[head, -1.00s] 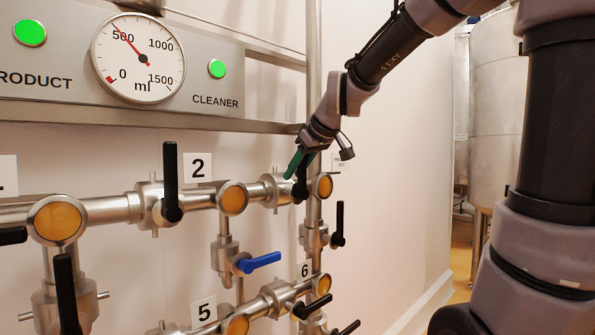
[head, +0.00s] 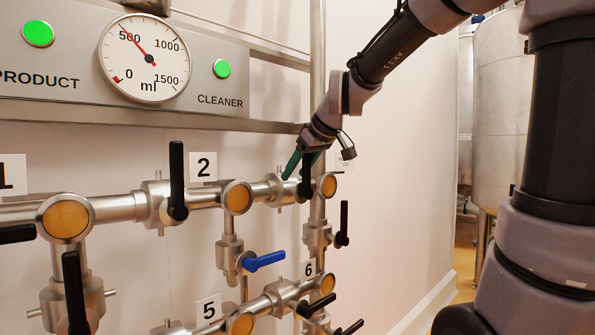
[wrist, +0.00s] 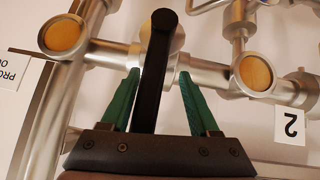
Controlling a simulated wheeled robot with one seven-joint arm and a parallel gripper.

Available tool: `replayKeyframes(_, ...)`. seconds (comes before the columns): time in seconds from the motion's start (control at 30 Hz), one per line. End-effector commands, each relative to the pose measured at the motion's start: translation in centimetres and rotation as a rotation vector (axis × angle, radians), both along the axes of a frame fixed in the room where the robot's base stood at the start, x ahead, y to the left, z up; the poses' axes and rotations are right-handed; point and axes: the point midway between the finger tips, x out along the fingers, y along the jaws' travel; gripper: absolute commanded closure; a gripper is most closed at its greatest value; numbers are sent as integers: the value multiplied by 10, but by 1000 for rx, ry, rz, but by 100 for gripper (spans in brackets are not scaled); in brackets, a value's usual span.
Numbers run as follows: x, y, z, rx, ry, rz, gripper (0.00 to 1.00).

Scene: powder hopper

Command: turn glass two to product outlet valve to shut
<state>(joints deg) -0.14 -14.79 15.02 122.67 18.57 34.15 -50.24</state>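The valve between glass two (head: 237,197) and the product outlet has a black handle (head: 306,182). The handle stands up, across the horizontal pipe. It also shows in the wrist view (wrist: 152,85), which is upside down, with its pivot at the top. My gripper (wrist: 158,76) has its two green fingers on either side of the handle. A gap shows on both sides, so it is open around the handle and not clamped. In the head view my gripper (head: 299,163) is at the handle. Glass two (wrist: 255,73) is right of the handle in the wrist view.
A gauge (head: 145,58) above the pipes reads near 500 ml. Close by are another upright black handle (head: 177,180), a blue handle (head: 262,261) and a black handle (head: 344,223) below right. Free floor and tanks (head: 500,110) are at right.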

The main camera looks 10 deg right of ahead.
Motion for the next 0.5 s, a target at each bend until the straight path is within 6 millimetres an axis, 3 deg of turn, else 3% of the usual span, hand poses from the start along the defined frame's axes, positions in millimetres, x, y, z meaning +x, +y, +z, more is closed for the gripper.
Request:
replayKeyframes(0.33,-1,-1,2,0,-1,-1,43)
replayKeyframes(0.5,-12,-7,16,0,-5,0,43)
